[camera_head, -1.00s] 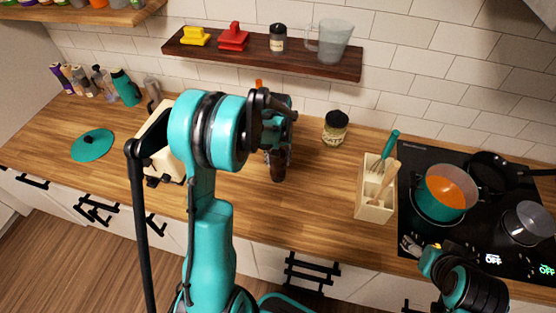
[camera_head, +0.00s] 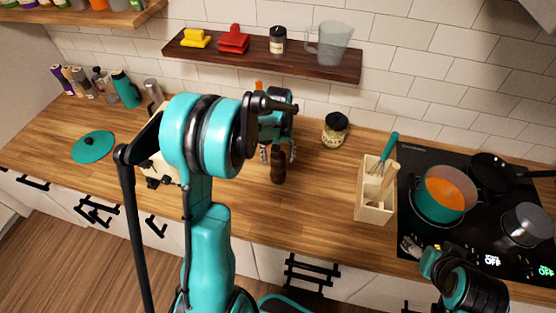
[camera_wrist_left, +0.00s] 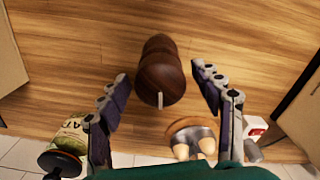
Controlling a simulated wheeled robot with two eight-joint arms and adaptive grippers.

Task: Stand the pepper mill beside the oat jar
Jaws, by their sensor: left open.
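The pepper mill (camera_head: 278,168) is dark brown and stands upright on the wooden counter. It also shows in the left wrist view (camera_wrist_left: 160,70), ahead of and between the fingertips. My left gripper (camera_head: 279,152) is open around or just behind the mill's upper part, with a finger on each side; in the wrist view (camera_wrist_left: 161,76) gaps show on both sides. The oat jar (camera_head: 335,129), glass with a black lid, stands to the right of the mill, a gap apart; its label shows in the wrist view (camera_wrist_left: 68,140). My right gripper (camera_head: 412,246) is at the lower right, its fingers too small to judge.
A utensil box (camera_head: 375,205) stands right of the jar, beside the hob with an orange-filled pot (camera_head: 445,192). A cream appliance (camera_head: 158,165) is partly hidden by my left arm. A wall shelf (camera_head: 270,55) hangs above. Counter between mill and utensil box is clear.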

